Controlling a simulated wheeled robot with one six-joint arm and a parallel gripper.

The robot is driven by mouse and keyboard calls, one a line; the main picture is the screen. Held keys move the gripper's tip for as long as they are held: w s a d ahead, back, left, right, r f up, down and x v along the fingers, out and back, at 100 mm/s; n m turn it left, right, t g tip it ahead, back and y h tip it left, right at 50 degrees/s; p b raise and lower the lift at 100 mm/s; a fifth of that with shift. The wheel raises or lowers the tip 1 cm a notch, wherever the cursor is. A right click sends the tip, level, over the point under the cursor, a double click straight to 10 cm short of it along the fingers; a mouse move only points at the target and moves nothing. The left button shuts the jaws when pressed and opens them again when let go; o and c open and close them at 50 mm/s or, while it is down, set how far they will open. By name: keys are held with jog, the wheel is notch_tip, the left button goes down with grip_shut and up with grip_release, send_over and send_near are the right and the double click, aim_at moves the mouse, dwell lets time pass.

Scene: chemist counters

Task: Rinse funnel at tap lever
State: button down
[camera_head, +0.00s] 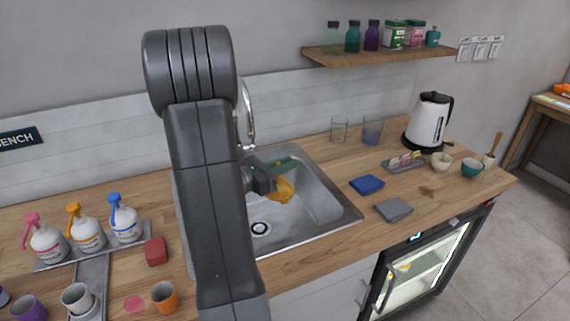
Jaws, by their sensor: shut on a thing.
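The yellow-orange funnel (284,191) is held over the steel sink (322,203) in the middle of the view. My gripper (270,181) is shut on it; the fingertips are small and partly hidden. The curved chrome tap (251,122) rises behind the sink, just right of my arm. My arm covers the left part of the sink, and I cannot make out the tap lever. I see no clear water stream.
A green item (284,163) is at the sink's back edge. A blue cloth (367,184) and a grey cloth (393,209) lie right of the sink. Two glasses (339,130) and a kettle (429,123) stand behind. Pump bottles (86,232) and cups (165,296) stand left.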

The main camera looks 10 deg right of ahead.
jog(key=w+a+f, duration=0.1)
jog(key=w+a, duration=0.1)
jog(key=w, duration=0.4)
jog(key=w+a+f, duration=0.1)
jog(key=w+a, duration=0.1)
jog(key=w, duration=0.4)
jog(key=shift+a+f, duration=0.3)
dwell(0.5)
jog(key=s+d+b, duration=0.1)
jog(key=s+d, duration=0.1)
jog(key=s, duration=0.5)
jog(key=shift+s+d, duration=0.25)
jog(key=shift+d, duration=0.15)
jog(key=shift+r, duration=0.1)
dwell(1.2)
jog(key=shift+s+d+r+p, duration=0.2)
jog(key=shift+s+d+r, duration=0.1)
jog(key=shift+s+r, duration=0.45)
jog(key=shift+s+d+r+p, duration=0.15)
jog(key=shift+s+d+r, duration=0.15)
jog(key=shift+s+r, duration=0.4)
jog(key=shift+s+d+r+p, duration=0.25)
jog(key=shift+s+r, duration=0.25)
jog(key=shift+s, duration=0.4)
jog(key=shift+w, duration=0.1)
